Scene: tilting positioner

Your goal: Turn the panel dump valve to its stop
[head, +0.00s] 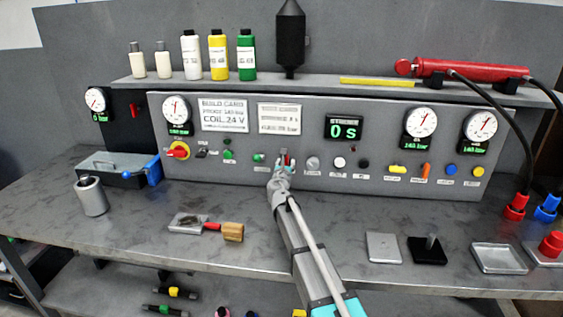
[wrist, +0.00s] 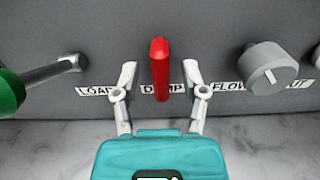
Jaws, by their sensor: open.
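The dump valve has a red lever handle (wrist: 160,68) that stands upright on the grey panel, above a label reading DUMP in the wrist view. In the head view the red handle (head: 286,157) is small and partly covered by my gripper. My gripper (wrist: 160,78) is open, with one pale finger on each side of the red handle. Gaps show between the handle and both fingers, so I see no contact. In the head view my gripper (head: 282,172) reaches the panel's lower middle. The valve's stop is not visible.
A green-handled load lever (wrist: 12,92) sits close left of my gripper, and a grey flow knob (wrist: 268,70) close right. The bench (head: 200,205) holds a brush (head: 233,231) and trays. A shelf (head: 330,88) with bottles and a red cylinder (head: 470,71) overhangs the panel.

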